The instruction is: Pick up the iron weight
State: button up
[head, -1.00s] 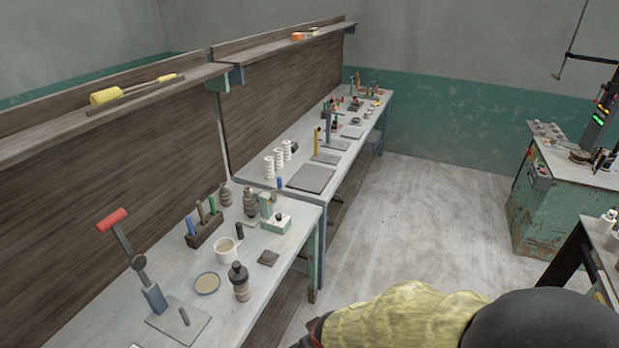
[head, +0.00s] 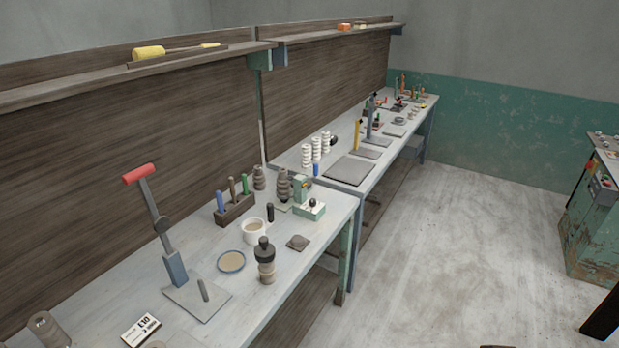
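I cannot tell for sure which piece is the iron weight. A dark, knob-topped piece (head: 266,262) with a paler lower part stands upright near the front edge of the near bench. Two dark ribbed pieces stand farther back, one on the left (head: 259,178) and one on the right (head: 283,186). A small grey lump (head: 297,242) lies on a dark square. A grey-brown tapered piece with a marking (head: 45,328) is cut off at the bottom left. My gripper is not in view.
A red-handled lever press (head: 174,268), a label card (head: 141,329), a blue-rimmed dish (head: 231,262), a white cup (head: 253,232) and a tool block (head: 234,210) crowd the near bench (head: 110,283). A shelf (head: 100,88) overhangs it. The floor (head: 450,250) to the right is open.

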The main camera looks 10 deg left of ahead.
aim_at(264, 253)
jog(key=i+j+u, duration=0.15)
jog(key=u, duration=0.2)
jog(key=i+j+u, duration=0.1)
jog(key=u, duration=0.25)
jog(key=i+u, duration=0.35)
jog(key=k, duration=0.1)
